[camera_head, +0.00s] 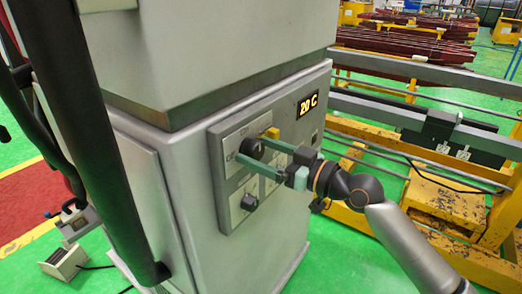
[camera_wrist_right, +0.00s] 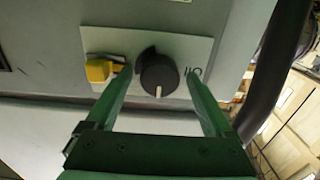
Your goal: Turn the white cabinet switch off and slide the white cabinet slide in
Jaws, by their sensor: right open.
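The white cabinet (camera_head: 270,85) fills the middle of the head view, and its control panel faces right. A round black knob switch (camera_wrist_right: 158,76) sits on a pale plate (camera_wrist_right: 190,48) in the right wrist view. Its white mark points down in that view, and an "I/O"-like mark is beside it. A yellow block (camera_wrist_right: 98,70) is on the same plate. My right gripper (camera_head: 248,148) is open, its two green fingers on either side of the knob (camera_head: 253,148). Whether they touch it is unclear. I cannot clearly identify the slide. My left gripper is not visible.
A second dark knob (camera_head: 250,203) is lower on the panel, and a lit "20 C" display (camera_head: 307,104) is at the upper right. A yellow metal frame (camera_head: 450,205) stands at right. Small devices (camera_head: 66,262) are at lower left. Green floor (camera_head: 340,268) is open in front.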

